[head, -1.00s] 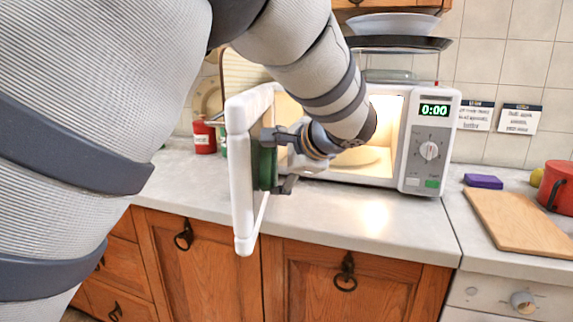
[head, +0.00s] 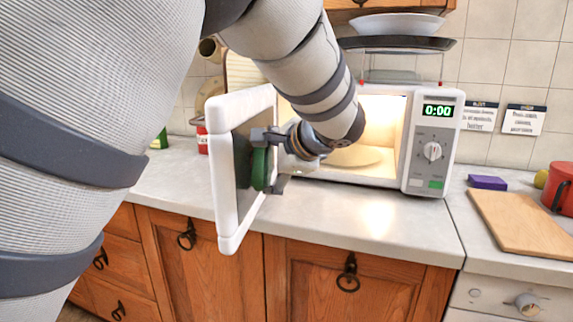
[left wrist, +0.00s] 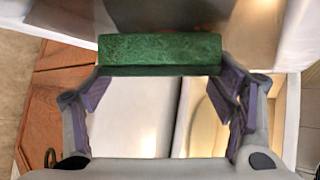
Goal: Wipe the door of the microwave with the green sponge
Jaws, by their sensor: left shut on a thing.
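The white microwave (head: 432,150) stands on the counter with its door (head: 226,215) swung open toward me. The lit inside with its turntable plate shows. My left gripper (head: 268,165) is shut on the green sponge (head: 260,169) and holds it at the inner face of the door. A dark green reflection of the sponge shows in the door's panel. In the left wrist view the sponge (left wrist: 160,48) lies across between the fingertips, close to the dark panel. I cannot tell whether it touches. My right gripper is not in view.
A purple block (head: 487,182), a wooden cutting board (head: 522,220) and a red pot (head: 562,188) are on the right. A rack with a black tray (head: 398,43) and a bowl stands above the microwave. A red container (head: 202,138) is behind the door. The front counter is clear.

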